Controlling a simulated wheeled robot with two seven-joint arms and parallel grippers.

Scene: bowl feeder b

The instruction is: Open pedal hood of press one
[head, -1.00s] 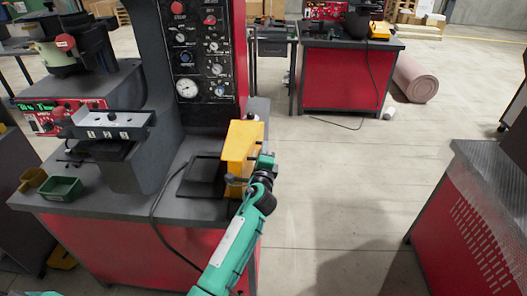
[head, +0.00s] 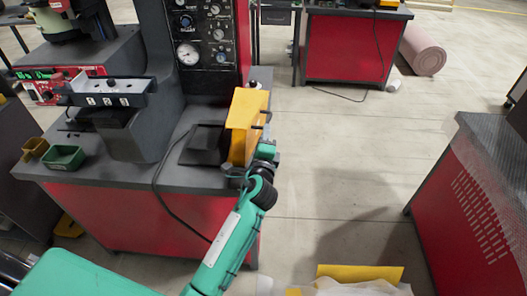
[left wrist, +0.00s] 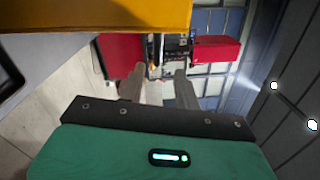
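The yellow pedal hood (head: 244,112) stands at the right end of the press bench top in the head view, with a short dark bar jutting from its right side. My left gripper (head: 264,150) is close beside the hood's lower right side. In the left wrist view the hood's yellow surface (left wrist: 95,16) crosses the top left. There my left gripper's two fingers (left wrist: 158,88) are apart with nothing seen held between them. Whether it touches the hood I cannot tell. The pedal is not clearly visible. My right gripper is not in view.
The press (head: 188,85) rises left of the hood, with a dark plate (head: 202,146) and a black cable between. Green (head: 64,157) and ochre (head: 34,148) bins sit at the bench's left. A red cabinet (head: 480,200) stands right. Open floor (head: 330,160) lies between.

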